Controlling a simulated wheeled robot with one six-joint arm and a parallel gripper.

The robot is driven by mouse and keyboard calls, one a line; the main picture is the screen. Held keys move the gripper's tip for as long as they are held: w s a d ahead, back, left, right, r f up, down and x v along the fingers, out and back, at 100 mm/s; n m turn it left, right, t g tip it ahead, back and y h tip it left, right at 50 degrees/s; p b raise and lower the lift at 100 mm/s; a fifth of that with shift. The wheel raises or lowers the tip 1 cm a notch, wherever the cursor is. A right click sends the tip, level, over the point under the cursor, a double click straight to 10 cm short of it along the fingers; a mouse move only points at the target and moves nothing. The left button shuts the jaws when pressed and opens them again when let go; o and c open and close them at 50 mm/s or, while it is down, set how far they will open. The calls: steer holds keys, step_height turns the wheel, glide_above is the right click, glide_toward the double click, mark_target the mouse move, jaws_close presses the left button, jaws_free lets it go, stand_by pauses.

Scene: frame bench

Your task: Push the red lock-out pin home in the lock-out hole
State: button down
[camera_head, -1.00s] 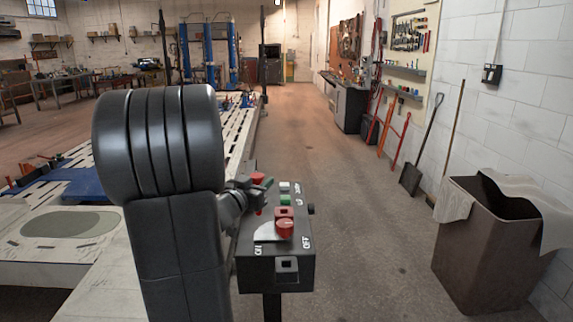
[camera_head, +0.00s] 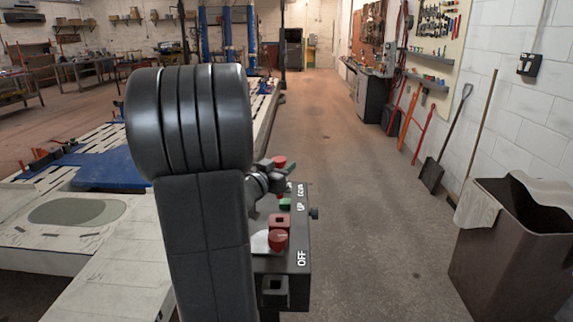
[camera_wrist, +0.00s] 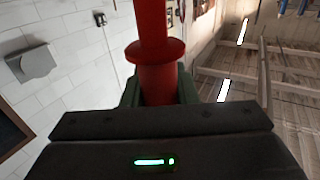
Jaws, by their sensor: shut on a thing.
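My gripper (camera_head: 273,178) is shut on the red lock-out pin (camera_head: 279,161), above the far part of a black control box (camera_head: 300,240). In the wrist view the pin (camera_wrist: 158,75) stands between the green finger pads, with a wide red collar just beyond them. The box has a red knob (camera_head: 277,241), a red block with a dark opening (camera_head: 280,221) and a black block with a square opening (camera_head: 274,290). I cannot tell which opening is the lock-out hole. My arm hides the box's left side; the pin's lower end is hidden in the head view.
A pale slotted frame bench (camera_head: 90,265) lies left of the box. A brown bin (camera_head: 500,255) with a cloth over its rim stands at the right by the wall. The floor between box and bin is clear.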

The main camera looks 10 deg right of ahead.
stand_by(0.3)
steer(key=shift+s+f, duration=0.1)
steer(key=shift+f, duration=0.1)
steer(key=shift+f+b, duration=1.95)
steer(key=shift+f, duration=0.8)
steer(key=shift+f+b, duration=1.25)
steer(key=shift+f, duration=1.05)
steer(key=shift+r, duration=0.2)
steer(key=shift+r+p, duration=1.9)
steer(key=shift+p, duration=0.05)
